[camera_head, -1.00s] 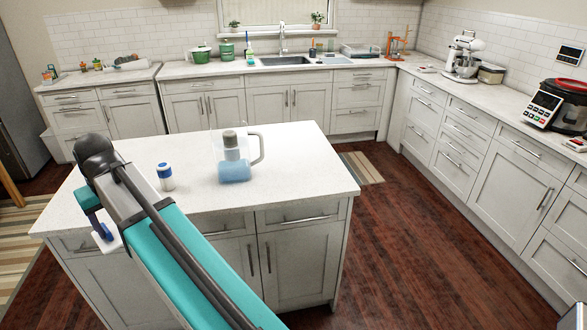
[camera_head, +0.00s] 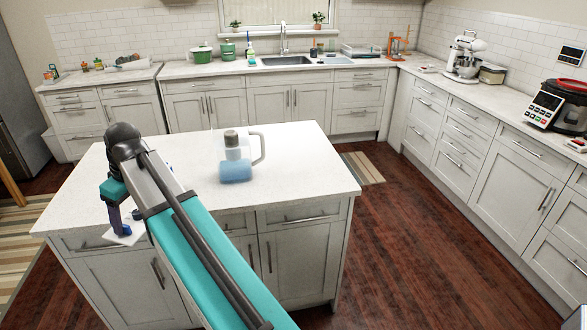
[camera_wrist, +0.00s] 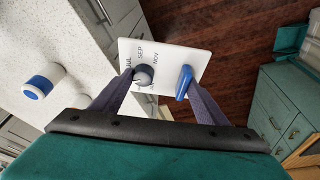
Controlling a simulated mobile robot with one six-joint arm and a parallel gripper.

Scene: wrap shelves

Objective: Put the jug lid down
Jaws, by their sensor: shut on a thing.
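The jug lid (camera_wrist: 170,57) is a white plate printed with month names, with a grey knob and a blue tab. My gripper (camera_wrist: 160,80) is shut on it, with the knob at the left finger and the blue tab at the right one. In the head view the lid (camera_head: 127,237) shows below my gripper (camera_head: 117,217), at the island's front left edge. I cannot tell its height or any contact with the counter. The clear jug (camera_head: 236,171), with blue in its base and a grey-topped part inside, stands upright on the island.
A white and blue bottle (camera_wrist: 42,84) stands on the island near my gripper; my arm mostly hides it in the head view. The island top (camera_head: 298,170) is clear right of the jug. Beyond the island edge, dark wood floor (camera_wrist: 230,70) shows.

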